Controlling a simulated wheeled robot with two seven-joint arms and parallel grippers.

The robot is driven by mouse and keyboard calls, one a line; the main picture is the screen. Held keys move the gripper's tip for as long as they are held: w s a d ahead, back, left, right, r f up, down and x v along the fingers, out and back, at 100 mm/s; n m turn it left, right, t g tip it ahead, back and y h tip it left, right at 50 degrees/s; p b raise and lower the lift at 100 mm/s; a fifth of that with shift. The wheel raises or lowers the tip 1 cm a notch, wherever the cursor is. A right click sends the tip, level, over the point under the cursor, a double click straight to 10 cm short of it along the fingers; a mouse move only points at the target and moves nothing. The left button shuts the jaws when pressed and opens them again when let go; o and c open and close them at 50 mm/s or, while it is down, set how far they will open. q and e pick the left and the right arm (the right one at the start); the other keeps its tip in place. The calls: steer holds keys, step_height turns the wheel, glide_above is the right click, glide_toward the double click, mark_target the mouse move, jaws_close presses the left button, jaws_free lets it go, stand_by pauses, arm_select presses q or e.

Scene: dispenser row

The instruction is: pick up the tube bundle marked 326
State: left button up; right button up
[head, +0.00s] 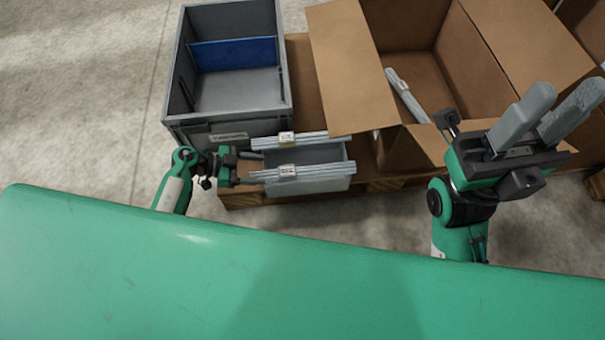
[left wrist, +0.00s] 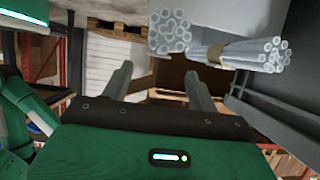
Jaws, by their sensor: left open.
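Two pale tube bundles lie across a small grey bin (head: 325,187). The far bundle (head: 315,138) and the near bundle (head: 325,171) each carry a small white label whose marking is too small to read. A third bundle (head: 404,92) leans inside the cardboard box. My left gripper (head: 252,167) is open at the left ends of the two bundles on the bin. In the left wrist view, its fingers (left wrist: 157,75) are apart with nothing between them, and two bundles (left wrist: 170,31) (left wrist: 245,54) show their tube ends beyond them. My right gripper (head: 570,92) is open and empty at the right.
A large grey crate (head: 178,75) with a blue panel (head: 233,54) inside stands behind the left gripper. An open cardboard box (head: 350,60) stands at the back right, with a flap near the bundles. A wooden pallet (head: 240,201) lies underneath. Floor (head: 90,90) at left is clear.

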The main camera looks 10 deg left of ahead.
mark_target(279, 172)
arm_select(q)
steer(key=b+x, duration=0.3)
steer(key=x, duration=0.2)
steer(key=shift+d, duration=0.4)
steer(key=shift+c, duration=0.4)
steer(key=c, duration=1.1)
